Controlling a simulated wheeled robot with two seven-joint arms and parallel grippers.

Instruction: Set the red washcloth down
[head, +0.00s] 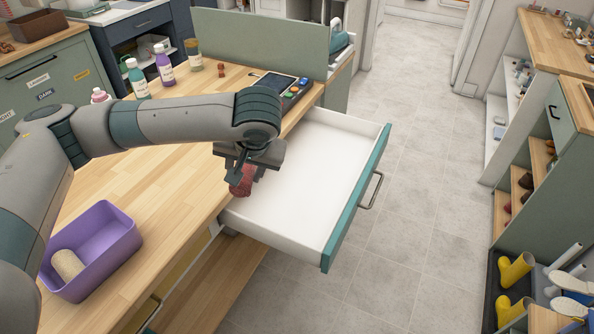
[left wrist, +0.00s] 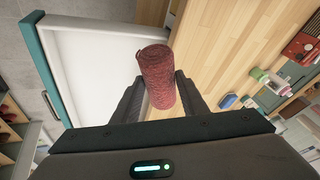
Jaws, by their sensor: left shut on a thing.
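The red washcloth (head: 243,182) is a rolled, dark red bundle. My left gripper (head: 246,166) is shut on it, above the inner left part of an open, empty drawer (head: 318,165) near the counter edge. In the left wrist view the red washcloth (left wrist: 158,77) sits between the two dark fingers of the left gripper (left wrist: 160,92), with the white drawer floor (left wrist: 95,80) to its left and the wooden counter (left wrist: 225,50) to its right. How high it is above the drawer is hard to tell. My right gripper is not in view.
A purple bin (head: 112,243) on the counter holds a rolled beige cloth (head: 68,264). Several bottles (head: 163,64) and a device with colored buttons (head: 291,88) stand farther back. A low green panel (head: 260,45) rises behind the counter. The floor right of the drawer is clear.

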